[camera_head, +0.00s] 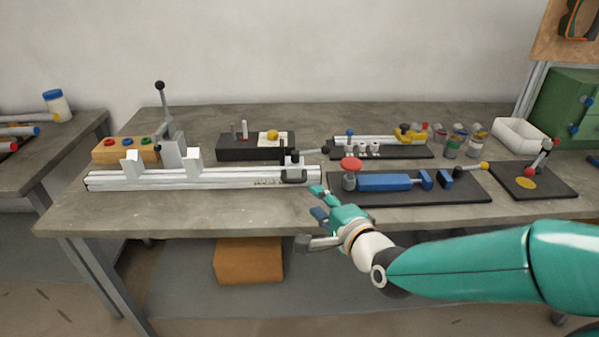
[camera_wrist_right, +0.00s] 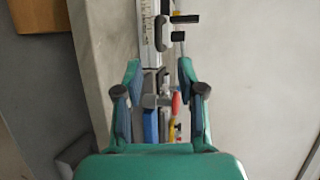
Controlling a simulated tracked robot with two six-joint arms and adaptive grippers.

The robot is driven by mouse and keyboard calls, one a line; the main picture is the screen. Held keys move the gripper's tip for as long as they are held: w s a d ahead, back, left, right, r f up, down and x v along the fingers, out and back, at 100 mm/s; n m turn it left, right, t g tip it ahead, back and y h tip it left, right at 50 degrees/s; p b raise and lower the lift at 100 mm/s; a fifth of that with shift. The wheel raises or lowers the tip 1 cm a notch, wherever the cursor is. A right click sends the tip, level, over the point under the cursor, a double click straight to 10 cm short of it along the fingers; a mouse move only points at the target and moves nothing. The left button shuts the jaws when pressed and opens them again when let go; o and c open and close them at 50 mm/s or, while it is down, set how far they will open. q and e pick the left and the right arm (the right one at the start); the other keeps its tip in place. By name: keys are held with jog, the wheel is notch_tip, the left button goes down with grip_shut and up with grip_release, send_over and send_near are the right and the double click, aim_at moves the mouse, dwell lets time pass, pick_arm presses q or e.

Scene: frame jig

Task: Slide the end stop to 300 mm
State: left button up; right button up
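The end stop (camera_head: 293,165) is a dark block with a grey handle and a black knob, near the right end of the pale slotted rail (camera_head: 220,180). A printed scale shows on the rail beside it, too small to read in the head view. In the right wrist view the end stop (camera_wrist_right: 162,33) is beyond the fingertips, next to the scale strip (camera_wrist_right: 147,30). My right gripper (camera_head: 319,201) is open and empty in front of the rail's right end, apart from the end stop. In the right wrist view its fingers (camera_wrist_right: 159,72) are spread. My left gripper is not in view.
A toggle clamp (camera_head: 171,149) and two white blocks stand at the rail's left part. A black mat with a blue vise (camera_head: 385,183) and red knob (camera_head: 350,163) lies right of the rail. A black block (camera_head: 232,149) stands behind. The table's front strip is clear.

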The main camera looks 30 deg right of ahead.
aim_at(294, 179)
jog(key=x, duration=0.6)
jog(key=p+x, duration=0.1)
jog(key=x, duration=0.6)
jog(key=shift+f, duration=0.2)
jog(key=shift+s, duration=0.1)
grip_shut()
jog(key=shift+f, duration=0.1)
